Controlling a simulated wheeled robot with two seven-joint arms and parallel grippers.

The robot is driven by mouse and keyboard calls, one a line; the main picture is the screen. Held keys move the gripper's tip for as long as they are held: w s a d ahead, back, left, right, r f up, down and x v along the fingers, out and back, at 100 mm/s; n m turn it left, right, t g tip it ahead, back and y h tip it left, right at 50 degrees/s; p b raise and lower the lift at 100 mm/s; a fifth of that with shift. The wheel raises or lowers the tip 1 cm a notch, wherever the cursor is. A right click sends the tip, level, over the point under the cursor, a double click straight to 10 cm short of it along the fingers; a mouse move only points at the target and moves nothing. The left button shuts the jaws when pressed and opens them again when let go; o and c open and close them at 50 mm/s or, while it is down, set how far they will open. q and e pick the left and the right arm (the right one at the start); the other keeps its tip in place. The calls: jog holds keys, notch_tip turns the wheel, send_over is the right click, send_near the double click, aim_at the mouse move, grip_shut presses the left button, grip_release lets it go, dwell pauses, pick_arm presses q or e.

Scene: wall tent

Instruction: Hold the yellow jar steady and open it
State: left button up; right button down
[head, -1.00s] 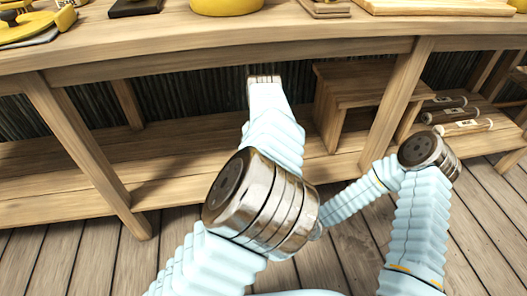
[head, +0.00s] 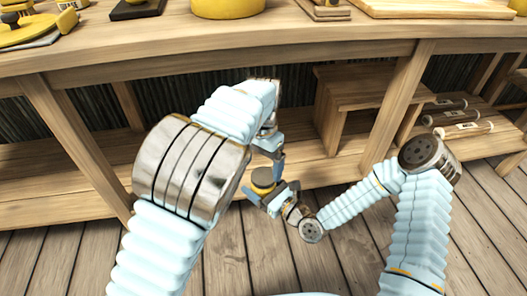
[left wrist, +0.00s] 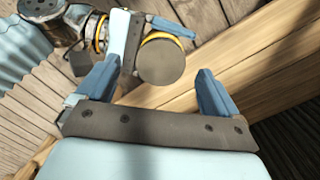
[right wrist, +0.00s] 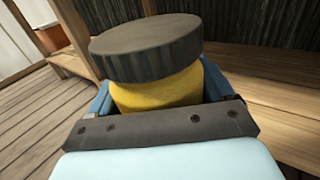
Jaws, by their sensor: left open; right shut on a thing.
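The yellow jar (right wrist: 155,93) with a wide dark grey lid (right wrist: 146,46) fills the middle of the right wrist view. My right gripper (right wrist: 157,88) is shut on the jar's body, below the lid. In the head view the jar (head: 263,182) is small, held off the floor in front of the counter. My left gripper (left wrist: 155,84) is open and empty. In the left wrist view the lid (left wrist: 160,61) lies ahead of its fingers, between their lines and nearer the left finger. I see no contact there.
The wooden counter (head: 330,32) runs across the top, with a yellow pot (head: 228,7) and boards on it. A lower shelf and a wooden step stool (head: 350,85) stand behind my grippers. Plank floor lies open below.

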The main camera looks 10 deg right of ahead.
aim_at(263, 176)
pick_arm(q)
jog(key=m, duration=0.6)
jog(key=shift+r+m, duration=0.3)
jog(key=m, duration=0.6)
jog(key=shift+w+d+r, duration=0.1)
jog(key=shift+r, duration=0.25)
jog(key=m, duration=0.4)
jog(key=r+m, duration=0.1)
jog(key=m, duration=0.1)
jog(key=shift+w+m+t, duration=0.1)
jog(key=shift+m+t, duration=0.2)
jog(key=m, duration=0.3)
jog(key=r+m, duration=0.1)
jog(key=m, duration=0.2)
jog(key=shift+w+d+m, duration=0.1)
jog(key=shift+m, duration=0.3)
jog(key=shift+f, duration=0.15)
jog(key=shift+m, duration=0.3)
notch_tip(263, 176, down, 8)
jog(key=shift+r, duration=0.15)
